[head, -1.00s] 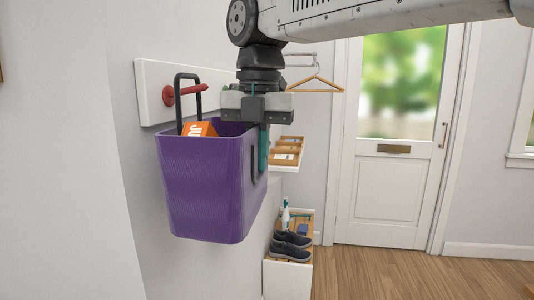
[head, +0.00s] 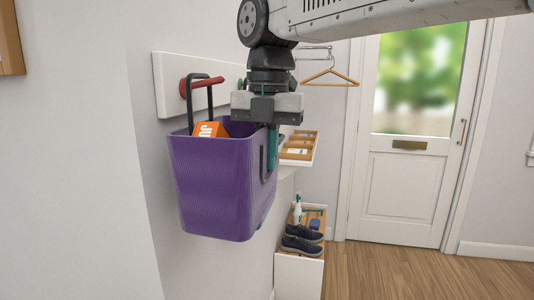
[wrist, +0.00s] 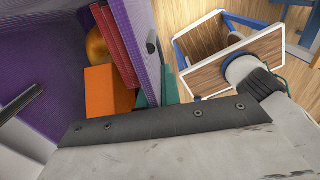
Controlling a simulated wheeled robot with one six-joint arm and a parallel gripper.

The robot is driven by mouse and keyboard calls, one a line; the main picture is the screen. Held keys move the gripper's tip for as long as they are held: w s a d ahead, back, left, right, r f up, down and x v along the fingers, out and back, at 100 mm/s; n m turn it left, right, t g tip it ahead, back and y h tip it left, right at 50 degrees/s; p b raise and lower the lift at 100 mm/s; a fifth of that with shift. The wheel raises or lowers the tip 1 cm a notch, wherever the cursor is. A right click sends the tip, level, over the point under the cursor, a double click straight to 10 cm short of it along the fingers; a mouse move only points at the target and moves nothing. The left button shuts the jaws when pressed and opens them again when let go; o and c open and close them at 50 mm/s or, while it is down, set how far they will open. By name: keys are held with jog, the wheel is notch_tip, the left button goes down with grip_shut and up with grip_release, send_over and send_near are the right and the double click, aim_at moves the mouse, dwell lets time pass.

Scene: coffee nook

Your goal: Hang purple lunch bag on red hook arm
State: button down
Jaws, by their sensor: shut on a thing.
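The purple lunch bag (head: 212,190) hangs upright from my gripper (head: 270,140) beside the wall. My gripper is shut on the bag's right side near the rim; the exact grip is partly hidden. The bag's dark handle (head: 190,112) stands up at its left side. The red hook arm (head: 212,80) sticks out from a white wall board (head: 168,85), just under the handle's top bar. It appears to pass through the loop, but I cannot tell whether they touch. An orange box (head: 209,130) is in the bag and shows in the wrist view (wrist: 108,95).
A wooden hanger (head: 330,78) hangs behind on a rail. A wall shelf with a wooden tray (head: 300,147) lies behind the bag. Dark shoes (head: 302,240) stand on a low white cabinet (head: 298,275). A white door (head: 402,190) stands at the back right. The floor (head: 385,270) before it is clear.

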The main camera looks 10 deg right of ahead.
jog(key=c, duration=1.5)
grip_release()
notch_tip(320, 180, up, 7)
jog(key=shift+d+r, duration=0.1)
jog(key=shift+r, duration=0.1)
jog(key=s+d+f+m, duration=0.5)
jog(key=d+f+m, duration=0.1)
jog(key=d+m, duration=0.25)
jog(key=s+d+f+m, duration=0.45)
jog(key=d+m, duration=0.25)
jog(key=m, duration=0.2)
jog(key=s+d+f+m, duration=0.2)
jog(key=s+f+m, duration=0.1)
jog(key=f+m, duration=0.1)
jog(key=s+d+f+m+t, duration=0.1)
jog(key=s+d+f+m, duration=0.1)
jog(key=s+f+m, duration=0.2)
jog(key=s+d+f+m, duration=0.2)
jog(key=s+f+m, duration=0.1)
jog(key=f+m, duration=0.3)
jog(key=shift+s+d+f+m, duration=0.1)
jog(key=shift+s+f+m, duration=0.15)
jog(key=shift+f, duration=0.2)
